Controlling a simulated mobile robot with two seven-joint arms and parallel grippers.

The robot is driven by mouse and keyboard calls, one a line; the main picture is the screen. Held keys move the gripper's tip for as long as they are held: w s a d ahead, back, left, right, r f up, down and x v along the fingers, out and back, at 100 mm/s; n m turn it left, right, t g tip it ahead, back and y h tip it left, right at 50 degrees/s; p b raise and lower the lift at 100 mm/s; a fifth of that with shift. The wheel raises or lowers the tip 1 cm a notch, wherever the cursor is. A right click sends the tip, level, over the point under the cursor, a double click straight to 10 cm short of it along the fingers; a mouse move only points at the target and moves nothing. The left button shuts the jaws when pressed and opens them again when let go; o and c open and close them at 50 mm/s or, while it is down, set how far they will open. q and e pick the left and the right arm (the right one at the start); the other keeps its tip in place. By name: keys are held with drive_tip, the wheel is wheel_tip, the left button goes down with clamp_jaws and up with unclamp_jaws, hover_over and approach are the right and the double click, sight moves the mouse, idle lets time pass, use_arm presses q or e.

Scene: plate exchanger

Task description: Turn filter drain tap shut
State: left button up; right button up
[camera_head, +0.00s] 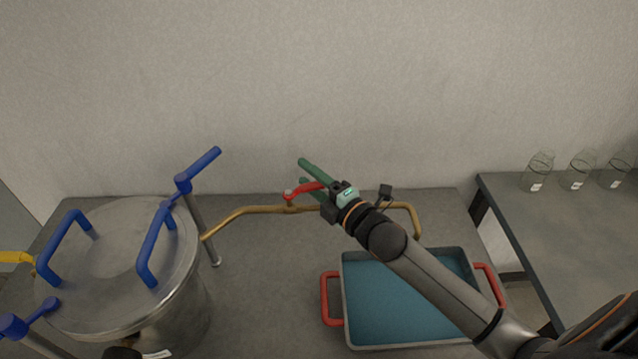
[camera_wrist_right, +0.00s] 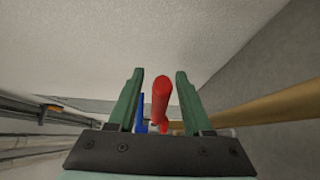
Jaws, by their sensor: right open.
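The filter drain tap has a red lever (camera_head: 308,188) on a brass pipe (camera_head: 255,209) that runs from the steel vessel toward the blue-filled tray. The lever points right, roughly along the pipe, in the head view. My right gripper (camera_head: 302,172) is over the tap, its green fingers pointing left. In the right wrist view the red lever (camera_wrist_right: 160,100) stands between the two open fingers (camera_wrist_right: 160,74), with a gap on each side. The brass pipe (camera_wrist_right: 270,106) passes to the right there. My wrist hides part of the lever's end and the pipe in the head view. My left gripper does not show.
A lidded steel vessel (camera_head: 125,255) with blue handles and clamps stands left. A tray (camera_head: 347,300) with red handles and blue liquid sits under my right forearm. Several glass jars (camera_head: 578,170) stand on the right-hand table. The wall is close behind the tap.

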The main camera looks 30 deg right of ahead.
drive_tip(key=b+v, duration=0.1)
drive_tip(key=v, duration=1.1)
drive_tip(key=shift+s, duration=0.2)
drive_tip(key=shift+c, duration=0.2)
